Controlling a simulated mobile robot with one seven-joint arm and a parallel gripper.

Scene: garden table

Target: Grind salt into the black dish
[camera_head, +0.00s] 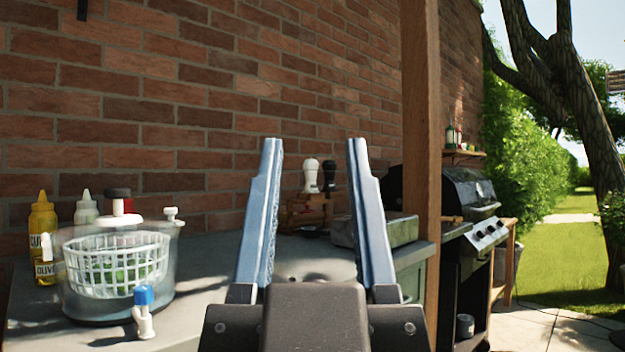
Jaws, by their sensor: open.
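My gripper (314,148) is open and empty, with its two long fingers pointing up and away over the counter. Between the fingers, farther back, a white-topped mill (311,176) and a dark-topped mill (330,174) stand side by side at a wooden rack (305,212) near the brick wall. Both are well beyond the fingertips, and the right finger partly hides the rack. I cannot read any marking that tells which mill holds salt. I cannot make out a black dish; my gripper hides part of the counter.
A clear salad spinner (118,270) with a white basket stands at the left on the grey counter (215,275). A yellow bottle (43,235) is behind it. A grey box (398,230), a wooden post (420,130) and a grill (475,200) are at the right.

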